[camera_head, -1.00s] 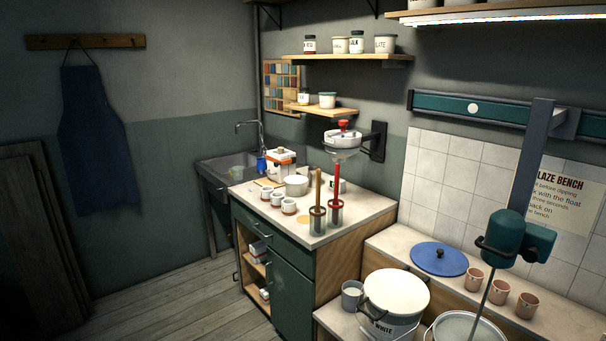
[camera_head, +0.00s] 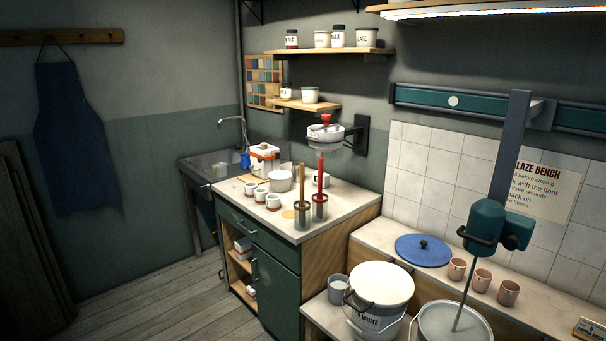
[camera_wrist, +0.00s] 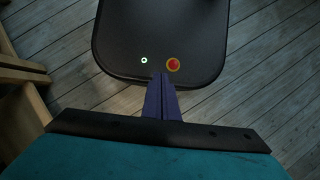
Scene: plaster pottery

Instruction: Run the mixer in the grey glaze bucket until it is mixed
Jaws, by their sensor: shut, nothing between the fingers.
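The mixer (camera_head: 487,226) is a dark teal motor unit with a dark loop handle, hanging on a grey upright post from the wall rail. Its thin shaft goes down into an open bucket (camera_head: 425,335) at the bottom edge of the head view. The bucket's contents look pale grey, and its lower part is cut off. My gripper (camera_wrist: 161,98) shows only in the wrist view, with its dark blue fingers together and empty. It points over my own base, away from the mixer and bucket.
A white-lidded bucket labelled WHITE (camera_head: 381,295) stands left of the open one, beside a grey cup (camera_head: 338,288). A green cabinet (camera_head: 262,262) stands further left. The wooden floor (camera_head: 170,305) is clear.

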